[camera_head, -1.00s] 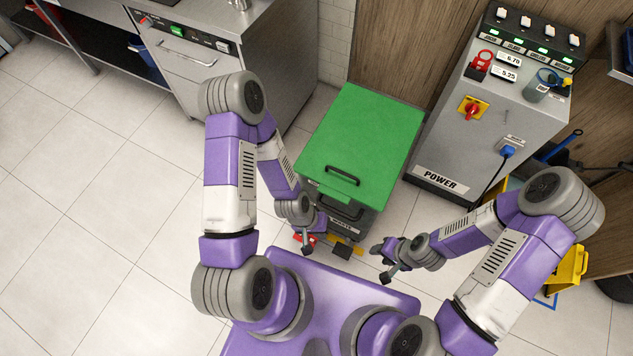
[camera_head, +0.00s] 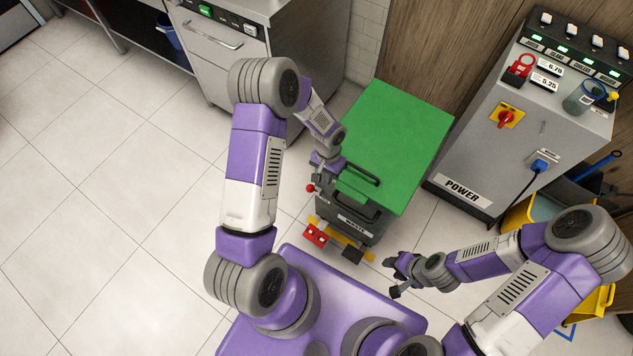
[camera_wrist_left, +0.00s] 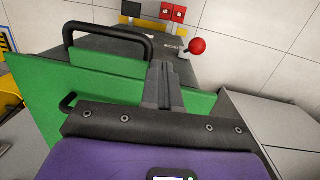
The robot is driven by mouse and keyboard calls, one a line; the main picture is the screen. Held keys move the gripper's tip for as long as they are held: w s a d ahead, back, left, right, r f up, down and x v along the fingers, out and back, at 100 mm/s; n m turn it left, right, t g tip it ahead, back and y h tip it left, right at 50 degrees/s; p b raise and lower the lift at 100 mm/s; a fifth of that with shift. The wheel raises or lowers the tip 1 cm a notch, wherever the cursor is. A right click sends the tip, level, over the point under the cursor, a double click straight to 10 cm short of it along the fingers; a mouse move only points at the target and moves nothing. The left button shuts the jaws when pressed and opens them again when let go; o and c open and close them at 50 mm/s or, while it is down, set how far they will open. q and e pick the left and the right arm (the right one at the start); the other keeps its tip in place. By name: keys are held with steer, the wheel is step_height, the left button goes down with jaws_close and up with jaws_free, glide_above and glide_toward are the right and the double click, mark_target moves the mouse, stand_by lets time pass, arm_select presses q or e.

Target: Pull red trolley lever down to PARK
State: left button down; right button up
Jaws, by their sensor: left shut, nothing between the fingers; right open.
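The trolley is a dark bin with a green lid (camera_head: 392,140). Its lever has a red ball knob (camera_head: 310,188) on a short rod at the bin's left side. In the left wrist view the red knob (camera_wrist_left: 196,46) stands right of the fingertips, beside a small label too small to read. My left gripper (camera_head: 316,176) is shut and empty, just above the knob in the head view; in the left wrist view its fingers (camera_wrist_left: 165,72) point toward the lever and appear apart from the knob. My right gripper (camera_head: 393,276) is open and empty, right of the bin's front.
A black handle (camera_wrist_left: 108,35) rises beside the left fingers in the left wrist view. Red pedals (camera_head: 316,234) and a yellow bar (camera_head: 346,243) sit low at the bin's front. A grey power cabinet (camera_head: 535,115) stands to the right. Floor on the left is clear.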

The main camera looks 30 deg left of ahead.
mark_target(313, 191)
arm_select(q)
steer(key=shift+y, duration=0.9)
steer(key=w+a, duration=0.1)
steer(key=a+r, duration=0.1)
steer(key=w+a, duration=0.1)
steer(key=a, duration=0.1)
steer(key=shift+w+a+r+b, duration=0.1)
steer(key=shift+w+r+b, duration=0.2)
steer(key=shift+w+r, duration=0.1)
steer(key=shift+s+f, duration=0.1)
step_height(313, 191, down, 10)
steer(key=s+b, duration=0.1)
steer(key=b, duration=0.2)
steer(key=shift+a, duration=0.3)
steer(key=shift+s, duration=0.15)
